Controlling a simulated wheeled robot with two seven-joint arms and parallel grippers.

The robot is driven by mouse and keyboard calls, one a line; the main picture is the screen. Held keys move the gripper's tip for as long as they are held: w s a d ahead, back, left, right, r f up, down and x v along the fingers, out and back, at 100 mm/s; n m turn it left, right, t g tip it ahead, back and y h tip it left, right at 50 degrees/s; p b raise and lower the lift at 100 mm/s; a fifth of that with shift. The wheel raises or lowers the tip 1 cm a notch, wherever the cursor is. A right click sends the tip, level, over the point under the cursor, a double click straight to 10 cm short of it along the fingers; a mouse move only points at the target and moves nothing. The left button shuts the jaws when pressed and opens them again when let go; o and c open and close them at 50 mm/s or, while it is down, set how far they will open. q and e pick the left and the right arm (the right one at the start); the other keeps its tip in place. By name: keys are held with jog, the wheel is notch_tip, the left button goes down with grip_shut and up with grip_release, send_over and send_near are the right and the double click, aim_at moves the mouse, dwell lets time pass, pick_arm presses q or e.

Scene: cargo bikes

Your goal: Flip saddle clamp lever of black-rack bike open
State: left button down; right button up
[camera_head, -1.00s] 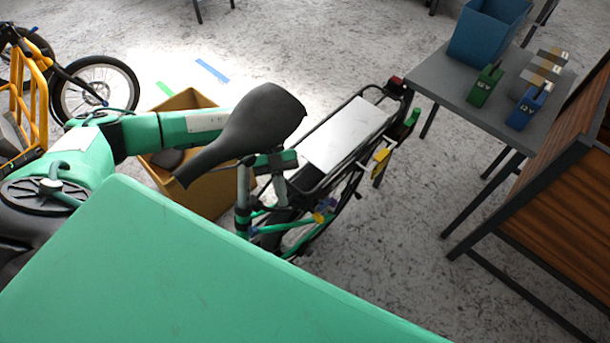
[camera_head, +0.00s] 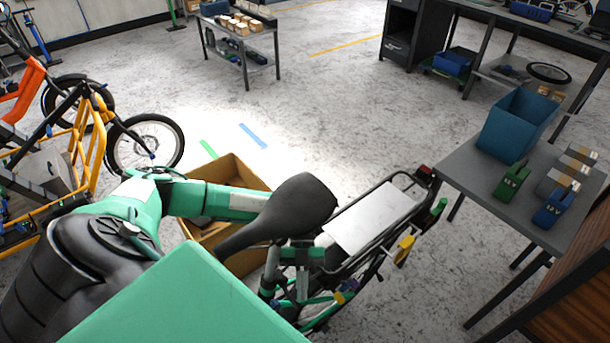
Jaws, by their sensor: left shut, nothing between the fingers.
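The black-rack bike stands in the middle of the view, with a black saddle (camera_head: 290,212) and a black rear rack (camera_head: 352,256) carrying a pale plate (camera_head: 372,218). My left arm comes in from the left and reaches behind the saddle, toward the seat post. My left gripper (camera_head: 303,254) is shut and empty, just below the saddle and close to the post. The saddle hides part of this arm and gripper. I cannot make out the saddle clamp lever, or whether the gripper touches it. My right gripper is not in view.
A cardboard box (camera_head: 238,172) stands on the floor behind my left arm. A yellow-framed cargo bike (camera_head: 90,150) stands at the left.

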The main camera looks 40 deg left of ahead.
pick_arm(q)
jog(key=shift+a, duration=0.1)
jog(key=shift+s+a, duration=0.1)
jog(key=shift+a, duration=0.6)
